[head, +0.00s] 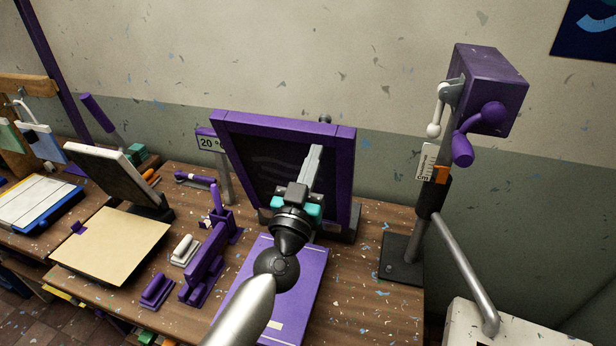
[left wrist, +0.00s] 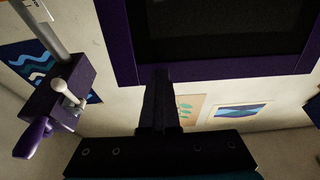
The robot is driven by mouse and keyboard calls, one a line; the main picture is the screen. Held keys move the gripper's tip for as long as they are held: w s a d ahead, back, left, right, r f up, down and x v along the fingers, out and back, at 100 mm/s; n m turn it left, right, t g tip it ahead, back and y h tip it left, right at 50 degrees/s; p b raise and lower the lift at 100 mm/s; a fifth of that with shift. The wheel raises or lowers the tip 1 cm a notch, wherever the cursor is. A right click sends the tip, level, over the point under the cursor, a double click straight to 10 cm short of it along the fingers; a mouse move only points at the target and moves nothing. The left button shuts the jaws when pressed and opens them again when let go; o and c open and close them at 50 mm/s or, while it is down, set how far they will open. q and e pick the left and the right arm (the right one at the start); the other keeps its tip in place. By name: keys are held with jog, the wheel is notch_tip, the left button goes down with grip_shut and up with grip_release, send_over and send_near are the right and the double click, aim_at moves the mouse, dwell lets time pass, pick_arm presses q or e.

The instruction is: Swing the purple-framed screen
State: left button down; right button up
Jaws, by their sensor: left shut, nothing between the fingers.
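The purple-framed screen (head: 257,163) stands raised and leaning back on the workbench in the head view, with a dark panel inside its frame. A purple board (head: 300,265) lies flat in front of its foot. My left gripper (head: 314,152) is shut and empty. Its fingers overlap the right part of the dark panel in the head view; I cannot tell whether they touch it. In the left wrist view the shut fingers (left wrist: 159,80) point toward the lower edge of the purple frame (left wrist: 235,68) as pictured. My right gripper is not in view.
A post stand with a purple box (head: 490,88) and crank rises to the right. A purple lever tool (head: 207,258) stands left of the board. A second, white-edged screen (head: 118,172) leans farther left. The wooden bench (head: 365,290) is mostly clear right of the board.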

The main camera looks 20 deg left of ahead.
pick_arm(q)
jog(key=v, duration=0.4)
jog(key=shift+s+f, duration=0.15)
jog(key=shift+s, duration=0.25)
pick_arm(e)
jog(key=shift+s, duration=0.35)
pick_arm(q)
jog(key=c, duration=1.1)
grip_release()
jog(key=shift+a, duration=0.1)
jog(key=shift+b+v, duration=2.1)
jog(key=shift+v, duration=5.5)
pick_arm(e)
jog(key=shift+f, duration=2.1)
